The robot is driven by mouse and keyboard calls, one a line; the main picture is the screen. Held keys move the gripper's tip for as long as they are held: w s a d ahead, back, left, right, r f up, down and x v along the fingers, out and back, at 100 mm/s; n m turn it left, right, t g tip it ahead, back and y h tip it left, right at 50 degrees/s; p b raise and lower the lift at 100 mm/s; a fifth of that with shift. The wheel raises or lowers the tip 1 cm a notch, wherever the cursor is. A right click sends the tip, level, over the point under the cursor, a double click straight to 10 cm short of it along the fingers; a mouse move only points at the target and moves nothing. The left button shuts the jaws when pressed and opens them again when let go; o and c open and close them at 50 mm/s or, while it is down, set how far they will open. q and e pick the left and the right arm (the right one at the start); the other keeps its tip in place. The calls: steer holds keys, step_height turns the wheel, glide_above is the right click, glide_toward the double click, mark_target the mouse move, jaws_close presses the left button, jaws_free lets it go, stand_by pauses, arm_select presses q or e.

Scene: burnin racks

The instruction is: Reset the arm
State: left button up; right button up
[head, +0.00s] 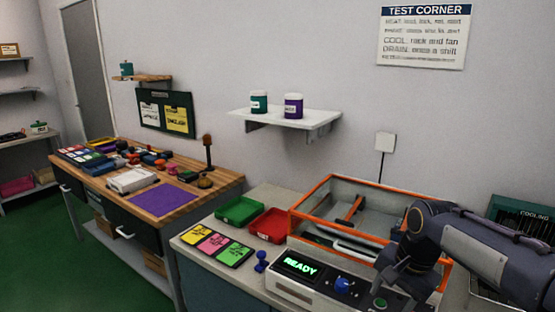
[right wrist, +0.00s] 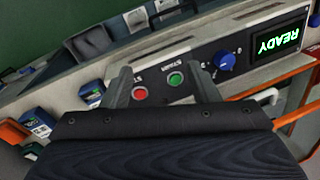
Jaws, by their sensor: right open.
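My right arm comes in from the right in the head view, its dark wrist bent down over the right end of the control panel (head: 318,290). In the right wrist view my right gripper (right wrist: 163,80) is open and empty, its two fingers apart above the panel. A green button (right wrist: 175,78) and a red button (right wrist: 140,93) show between the fingers; whether the fingers touch the panel I cannot tell. A blue knob (right wrist: 224,61) and a lit screen reading READY (right wrist: 278,42) sit beside them. My left gripper is not in view.
An orange-framed clear chamber (head: 330,190) stands behind the panel, near my right arm. A green tray (head: 239,211), a red tray (head: 268,225) and coloured cards (head: 212,243) lie to the left. A cooling rack (head: 525,218) stands at the right. A wooden bench (head: 225,178) is farther left.

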steer(key=s+a+f+n+t+y, duration=0.1)
steer(key=s+n, duration=0.3)
steer(key=s, duration=0.7)
steer(key=s+a+f+n+t+y, duration=0.1)
steer(key=s+a+f+n+t, duration=0.1)
steer(key=s, duration=0.9)
steer(key=shift+f+n+t, duration=0.2)
steer(key=shift+n+t, duration=0.4)
steer(key=shift+n, duration=0.5)
steer(key=shift+a, duration=0.1)
